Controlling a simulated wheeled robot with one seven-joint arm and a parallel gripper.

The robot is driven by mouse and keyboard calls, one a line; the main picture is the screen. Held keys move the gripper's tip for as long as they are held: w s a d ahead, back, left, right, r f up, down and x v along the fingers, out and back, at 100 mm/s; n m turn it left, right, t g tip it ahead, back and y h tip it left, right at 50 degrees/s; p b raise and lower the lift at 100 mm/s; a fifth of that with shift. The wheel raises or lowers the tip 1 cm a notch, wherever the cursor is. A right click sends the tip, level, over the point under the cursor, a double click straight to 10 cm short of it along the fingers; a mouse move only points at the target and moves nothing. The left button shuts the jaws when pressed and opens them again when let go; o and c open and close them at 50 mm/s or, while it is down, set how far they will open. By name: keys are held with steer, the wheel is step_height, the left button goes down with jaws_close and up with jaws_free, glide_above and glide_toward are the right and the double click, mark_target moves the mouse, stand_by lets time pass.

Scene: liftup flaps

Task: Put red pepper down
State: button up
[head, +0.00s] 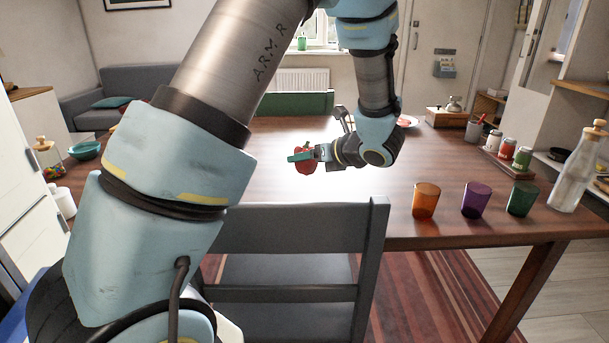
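A red pepper (305,165) shows at the end of my arm, over the wooden table (430,165). My gripper (303,157) is around the pepper, with a teal-coloured finger crossing in front of it. It looks shut on the pepper. I cannot tell whether the pepper touches the tabletop or hangs just above it. Part of the pepper is hidden behind the finger.
An orange cup (426,201), a purple cup (475,200) and a green cup (521,199) stand along the table's near right edge, beside a glass bottle (578,170). A grey chair (295,235) stands at the near edge. The table's middle is mostly clear.

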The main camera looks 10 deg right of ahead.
mark_target(312, 172)
steer(key=shift+f, duration=1.95)
steer(key=shift+f, duration=0.2)
steer(key=o, duration=1.5)
steer(key=shift+r, duration=0.1)
